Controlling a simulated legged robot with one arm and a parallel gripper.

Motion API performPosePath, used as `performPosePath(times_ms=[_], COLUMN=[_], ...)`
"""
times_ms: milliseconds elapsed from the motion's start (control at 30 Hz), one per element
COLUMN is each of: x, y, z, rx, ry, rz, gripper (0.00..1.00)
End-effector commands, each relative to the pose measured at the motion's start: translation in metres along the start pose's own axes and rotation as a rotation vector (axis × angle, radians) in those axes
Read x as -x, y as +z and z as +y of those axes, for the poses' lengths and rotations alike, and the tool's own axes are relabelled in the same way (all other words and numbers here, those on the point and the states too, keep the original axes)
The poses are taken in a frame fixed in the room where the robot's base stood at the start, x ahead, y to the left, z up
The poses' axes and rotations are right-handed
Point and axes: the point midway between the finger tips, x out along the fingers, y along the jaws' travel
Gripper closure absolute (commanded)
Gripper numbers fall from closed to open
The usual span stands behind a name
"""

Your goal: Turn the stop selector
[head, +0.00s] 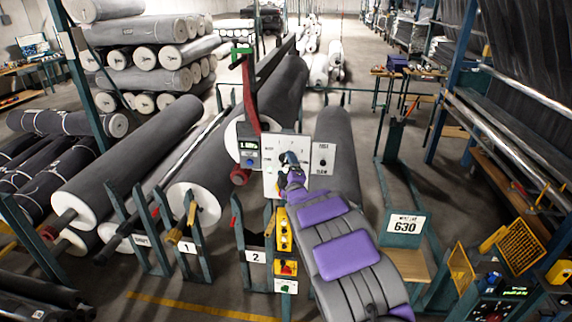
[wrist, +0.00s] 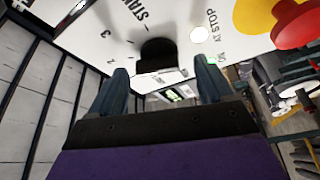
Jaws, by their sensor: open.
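The stop selector, a black knob (wrist: 158,50), juts from a white panel (wrist: 95,25) in the wrist view. Printing around it includes numbers, a cut-off "STAN" and "AT STOP". My gripper (wrist: 162,76) is open, with one dark finger on each side of the knob in the picture. Gaps show on both sides, and I see no contact. In the head view my gripper (head: 289,160) is in front of the white panel (head: 270,186) and hides the selector there.
A red button on a yellow base (wrist: 292,22) is at the upper right of the wrist view. A small knob marked fast and slow (head: 322,161) is on the panel's right. Grey rolls (head: 135,150) lie at left.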

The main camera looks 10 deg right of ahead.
Motion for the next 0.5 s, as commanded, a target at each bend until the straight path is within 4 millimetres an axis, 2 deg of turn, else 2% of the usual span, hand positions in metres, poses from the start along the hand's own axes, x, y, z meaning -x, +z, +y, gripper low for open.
performPosePath(times_ms=[200, 500], x=[-0.0094, -0.01], y=[-0.0003, 0.0], z=[0.002, 0.0014], rx=[0.0, 0.0], ry=[0.003, 0.002], rz=[0.001, 0.0], gripper=[0.19, 0.21])
